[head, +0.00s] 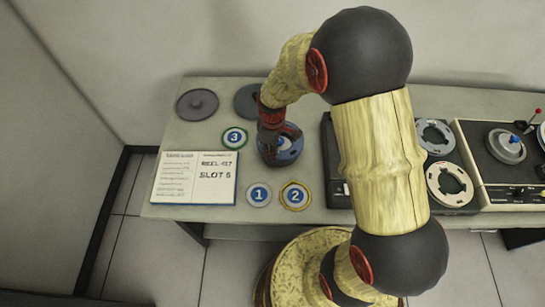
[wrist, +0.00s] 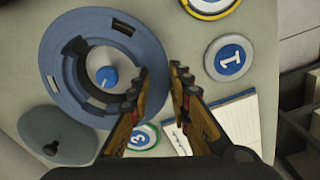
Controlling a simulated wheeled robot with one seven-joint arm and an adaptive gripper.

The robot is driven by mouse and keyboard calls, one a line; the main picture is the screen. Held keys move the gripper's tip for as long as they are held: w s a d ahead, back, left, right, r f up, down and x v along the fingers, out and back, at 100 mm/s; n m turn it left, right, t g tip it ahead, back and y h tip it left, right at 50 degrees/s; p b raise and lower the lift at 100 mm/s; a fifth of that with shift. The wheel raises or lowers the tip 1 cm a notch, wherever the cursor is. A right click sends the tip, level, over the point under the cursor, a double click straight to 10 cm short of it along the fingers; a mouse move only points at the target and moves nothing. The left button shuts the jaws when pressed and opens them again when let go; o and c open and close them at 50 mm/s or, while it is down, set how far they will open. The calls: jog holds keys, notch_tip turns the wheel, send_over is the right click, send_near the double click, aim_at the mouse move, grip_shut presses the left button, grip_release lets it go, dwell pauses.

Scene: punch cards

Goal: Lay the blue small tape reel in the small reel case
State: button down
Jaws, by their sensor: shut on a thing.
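The blue small tape reel (head: 291,154) is a blue disc with an open middle, left of the centre of the tabletop. In the wrist view the reel (wrist: 54,65) fills the upper left. My gripper (head: 269,132) is shut on its near rim; the fingertips (wrist: 161,72) stand at the reel's right edge there. A blue knob on a pale surface (wrist: 107,77) shows through the reel's opening. I cannot clearly tell the small reel case apart. Round grey pieces (head: 197,104) and (head: 247,100) lie behind; one, with a raised knob, shows in the wrist view (wrist: 58,135).
Round badges 1 (head: 259,194), 2 (head: 295,195) and 3 (head: 235,137) lie around the reel. An open booklet (head: 196,176) lies at left.

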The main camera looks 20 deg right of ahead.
jog(key=shift+r+p, duration=1.05)
jog(key=shift+r, duration=0.6)
